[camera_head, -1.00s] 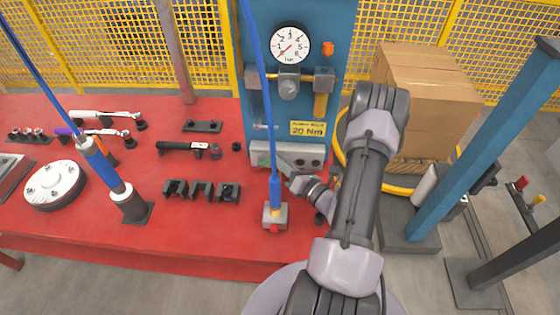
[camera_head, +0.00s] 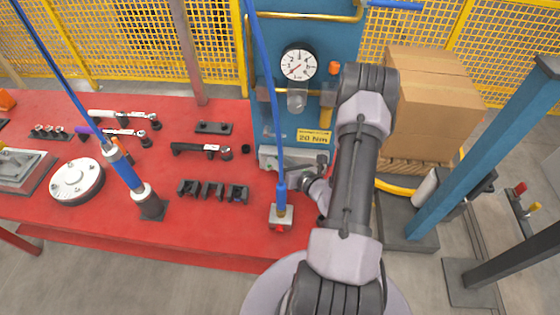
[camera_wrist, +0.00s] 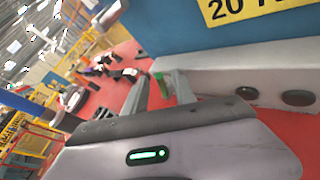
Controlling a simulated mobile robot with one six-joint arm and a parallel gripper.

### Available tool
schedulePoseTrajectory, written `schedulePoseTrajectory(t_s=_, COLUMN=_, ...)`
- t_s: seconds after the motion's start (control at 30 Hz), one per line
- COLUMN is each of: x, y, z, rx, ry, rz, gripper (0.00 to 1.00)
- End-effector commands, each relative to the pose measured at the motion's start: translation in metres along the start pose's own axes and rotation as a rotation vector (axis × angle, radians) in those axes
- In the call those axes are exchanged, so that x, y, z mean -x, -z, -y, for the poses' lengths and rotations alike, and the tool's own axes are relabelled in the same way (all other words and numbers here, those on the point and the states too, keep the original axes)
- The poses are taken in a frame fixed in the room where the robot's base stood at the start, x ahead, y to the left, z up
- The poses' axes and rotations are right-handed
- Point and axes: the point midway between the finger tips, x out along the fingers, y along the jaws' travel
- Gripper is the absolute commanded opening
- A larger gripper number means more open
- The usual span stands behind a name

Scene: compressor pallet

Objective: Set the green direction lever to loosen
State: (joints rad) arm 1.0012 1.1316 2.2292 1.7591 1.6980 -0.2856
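The green direction lever (camera_wrist: 159,84) shows in the wrist view as a small green piece at the left end of the grey control block (camera_wrist: 230,82). My gripper (camera_wrist: 157,80) has its two fingers apart, with the lever between or just beyond their tips. I cannot tell whether they touch it. In the head view my gripper (camera_head: 290,168) is in front of the grey block (camera_head: 270,155) at the foot of the blue panel. The lever is not clearly seen there.
A pressure gauge (camera_head: 299,64) and a yellow 20 Nm label (camera_head: 313,136) are on the blue panel (camera_head: 275,110). A blue hanging rod ends at a small box (camera_head: 281,218) close to my gripper. Tools lie on the red table (camera_head: 130,225). Cardboard boxes (camera_head: 425,120) stand right.

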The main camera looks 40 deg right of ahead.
Motion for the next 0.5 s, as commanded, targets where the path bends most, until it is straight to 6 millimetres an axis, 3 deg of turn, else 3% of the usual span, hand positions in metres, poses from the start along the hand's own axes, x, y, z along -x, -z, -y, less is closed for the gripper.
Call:
schedulePoseTrajectory(t_s=0.27, x=0.009, y=-0.001, z=0.001, rx=-0.002, ry=0.003, rz=0.0, gripper=0.32)
schedulePoseTrajectory(t_s=0.5, x=0.069, y=-0.002, z=0.001, rx=-0.005, ry=0.007, rz=0.001, gripper=0.32)
